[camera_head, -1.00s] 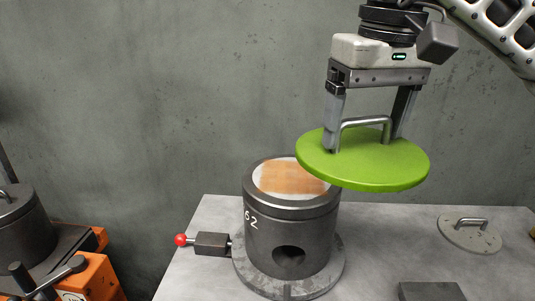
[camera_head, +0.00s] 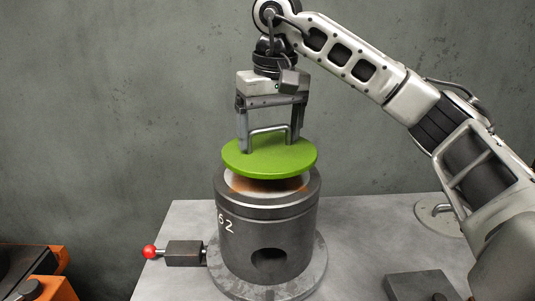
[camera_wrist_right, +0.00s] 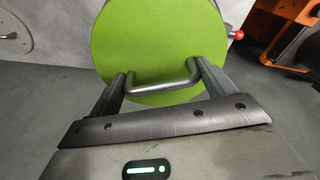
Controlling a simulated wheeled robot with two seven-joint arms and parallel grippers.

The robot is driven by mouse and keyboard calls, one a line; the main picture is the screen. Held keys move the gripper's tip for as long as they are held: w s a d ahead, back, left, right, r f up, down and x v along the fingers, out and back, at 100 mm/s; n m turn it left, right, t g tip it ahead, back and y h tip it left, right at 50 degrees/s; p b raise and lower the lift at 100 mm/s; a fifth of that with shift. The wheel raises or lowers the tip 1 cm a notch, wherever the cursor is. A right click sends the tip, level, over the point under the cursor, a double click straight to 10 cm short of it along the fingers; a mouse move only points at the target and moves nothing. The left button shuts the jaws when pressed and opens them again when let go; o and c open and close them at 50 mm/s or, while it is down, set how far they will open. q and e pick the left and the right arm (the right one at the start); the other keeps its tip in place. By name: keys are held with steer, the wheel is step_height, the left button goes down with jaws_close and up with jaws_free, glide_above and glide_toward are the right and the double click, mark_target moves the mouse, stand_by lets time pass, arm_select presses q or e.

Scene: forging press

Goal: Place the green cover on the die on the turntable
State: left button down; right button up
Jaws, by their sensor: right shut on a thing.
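The green cover (camera_head: 270,160) is a round disc with a metal handle. My right gripper (camera_head: 268,145) is shut on that handle and holds the cover roughly level, just above the die (camera_head: 268,225). The die is a dark cylinder marked 62 with a round hole in its side. Part of its pale and orange-brown top shows below the cover. The die stands on the round turntable (camera_head: 226,278). In the right wrist view the cover (camera_wrist_right: 160,45) and its handle show between the fingers (camera_wrist_right: 163,82). My left gripper is not in view.
A red-knobbed lever (camera_head: 150,252) with a dark block sticks out left of the turntable. A grey lid (camera_head: 432,213) with a handle lies on the table (camera_head: 350,215), partly behind my right arm. A dark block (camera_head: 415,286) lies front right. Orange equipment (camera_head: 55,288) stands at left.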

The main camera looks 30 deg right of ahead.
mark_target(268, 147)
steer(key=shift+w+f, duration=0.3)
steer(key=f, duration=0.3)
steer(key=shift+w+f, duration=0.15)
steer(key=shift+w, duration=0.1)
steer(key=shift+f, duration=0.15)
steer(key=shift+f, duration=0.15)
steer(key=o, duration=1.3)
steer(key=shift+s, duration=0.1)
